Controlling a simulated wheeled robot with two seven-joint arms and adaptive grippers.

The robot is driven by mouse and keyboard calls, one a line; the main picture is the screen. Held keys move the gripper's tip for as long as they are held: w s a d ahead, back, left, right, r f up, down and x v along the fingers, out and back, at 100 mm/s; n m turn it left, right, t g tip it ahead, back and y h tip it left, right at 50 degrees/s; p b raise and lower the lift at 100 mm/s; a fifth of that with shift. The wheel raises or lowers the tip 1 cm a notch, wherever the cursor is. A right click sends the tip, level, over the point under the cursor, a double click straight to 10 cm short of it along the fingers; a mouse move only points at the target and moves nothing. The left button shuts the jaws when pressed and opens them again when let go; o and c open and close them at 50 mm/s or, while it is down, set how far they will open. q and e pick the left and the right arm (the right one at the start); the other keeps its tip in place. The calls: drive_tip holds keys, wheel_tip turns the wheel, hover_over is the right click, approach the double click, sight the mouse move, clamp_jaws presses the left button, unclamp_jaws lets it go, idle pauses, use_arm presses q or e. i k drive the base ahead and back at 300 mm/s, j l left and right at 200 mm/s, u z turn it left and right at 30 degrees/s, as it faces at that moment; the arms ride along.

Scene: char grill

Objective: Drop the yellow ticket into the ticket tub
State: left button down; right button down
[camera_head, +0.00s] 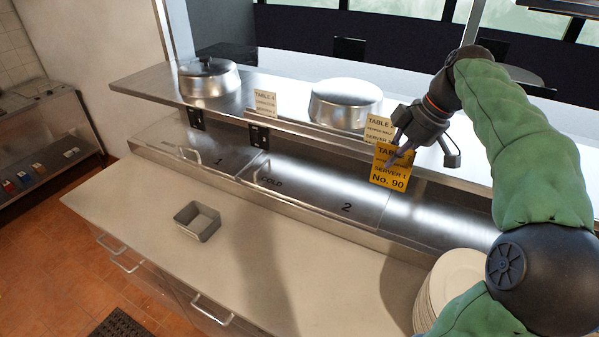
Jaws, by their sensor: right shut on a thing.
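The yellow ticket (391,179) reads "SERVER 1 No. 90" and hangs upright in my right gripper (397,157). The gripper is shut on the ticket's upper part, in front of the metal shelf's edge and above the steel lids. A small grey open square tub (198,221) stands on the pale counter at the left. It looks empty, and it is well to the left of and below the gripper. My left gripper is not in view.
Two pale tickets, one at the shelf edge (265,103) and one behind the gripper (378,129), stand near two metal pots (208,78) (345,104). Lids marked 1 and 2 (310,190) lie below the shelf. Stacked plates (452,283) stand at right. The middle counter (300,265) is clear.

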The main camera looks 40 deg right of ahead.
sight(204, 225)
drive_tip(key=i+j, duration=1.1)
drive_tip(key=i, duration=0.25)
